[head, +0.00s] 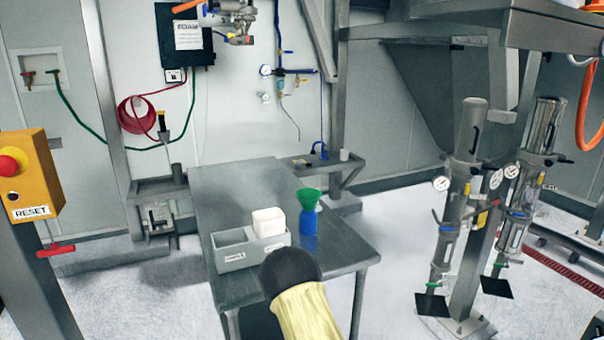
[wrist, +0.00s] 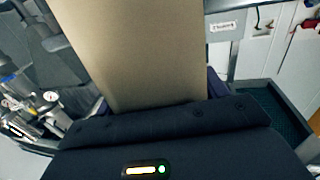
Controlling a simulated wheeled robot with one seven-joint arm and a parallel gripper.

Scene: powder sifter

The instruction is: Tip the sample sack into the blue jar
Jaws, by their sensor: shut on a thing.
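In the wrist view, my gripper (wrist: 160,98) is shut on a tan, flat-sided thing, which looks like the sample sack (wrist: 135,50). It fills the middle of that view and runs out of the top edge; its far end is out of sight. In the head view, the blue jar (head: 309,232) stands upright on the metal table, with a green funnel (head: 308,198) in its top. My gripper and the sack cannot be made out in the head view; a dark dome and a pale yellow ribbed length fill its bottom centre.
A grey two-part holder (head: 238,262) stands left of the jar, with a white container (head: 268,222) in its right part. The metal table (head: 225,185) is bare toward the back. A yellow reset box (head: 30,175) is at left; metal columns with gauges (head: 468,150) stand at right.

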